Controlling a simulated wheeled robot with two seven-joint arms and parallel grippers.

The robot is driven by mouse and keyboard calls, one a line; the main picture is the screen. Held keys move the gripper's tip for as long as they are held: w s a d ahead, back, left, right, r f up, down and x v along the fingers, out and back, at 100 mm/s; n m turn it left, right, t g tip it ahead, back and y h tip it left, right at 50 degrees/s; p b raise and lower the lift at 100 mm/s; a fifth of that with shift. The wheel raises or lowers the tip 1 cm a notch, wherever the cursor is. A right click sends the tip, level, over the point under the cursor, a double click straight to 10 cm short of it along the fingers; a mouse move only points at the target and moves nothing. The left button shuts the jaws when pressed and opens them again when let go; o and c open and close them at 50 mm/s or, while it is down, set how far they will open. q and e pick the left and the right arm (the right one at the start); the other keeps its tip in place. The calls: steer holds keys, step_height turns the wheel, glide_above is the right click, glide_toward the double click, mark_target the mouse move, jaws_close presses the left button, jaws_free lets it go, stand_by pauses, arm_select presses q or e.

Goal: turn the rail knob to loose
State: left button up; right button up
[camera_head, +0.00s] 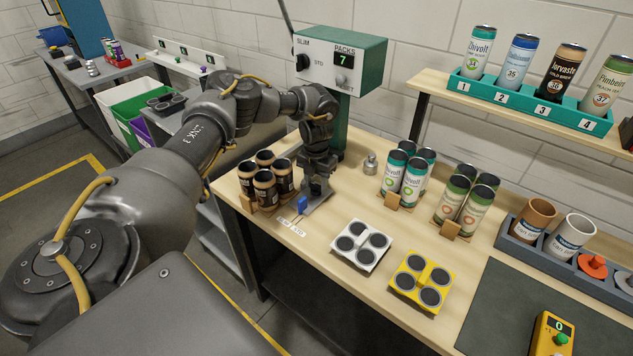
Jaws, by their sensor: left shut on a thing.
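My left gripper (314,190) points down at the foot of the green packing machine (343,95), over a short grey rail (318,204) on the bench. It is shut on a small part there, which looks like the rail knob; the fingers hide most of it, so its loose or tight setting cannot be read. A small blue block (302,205) sits at the rail's front, just beside the fingers. SLIM and STD labels (290,226) lie on the bench in front of the rail. My right gripper is not in view.
Brown cans (266,190) stand close left of the gripper. Teal cans (412,185) and green-and-cream cans (477,205) stand to the right. A white holder (360,246) and a yellow holder (421,281) lie in front. A small metal weight (370,164) stands behind.

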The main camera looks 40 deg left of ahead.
arm_select(q)
steer(key=n, duration=0.2)
steer(key=shift+r+n+p, duration=0.1)
steer(key=shift+n+p, duration=0.2)
steer(key=shift+p, duration=0.1)
steer(key=n+p, duration=0.1)
steer(key=n, duration=0.2)
steer(key=shift+n, duration=0.3)
steer(key=n+p, duration=0.2)
steer(key=n, duration=0.3)
steer(key=shift+w, duration=0.1)
steer(key=n+p, duration=0.1)
steer(key=n, duration=0.4)
steer(key=shift+p, duration=0.4)
steer(key=shift+a+n+p, duration=0.1)
steer(key=shift+n+p, duration=0.6)
steer(key=shift+n, duration=1.2)
steer(key=o, duration=0.7)
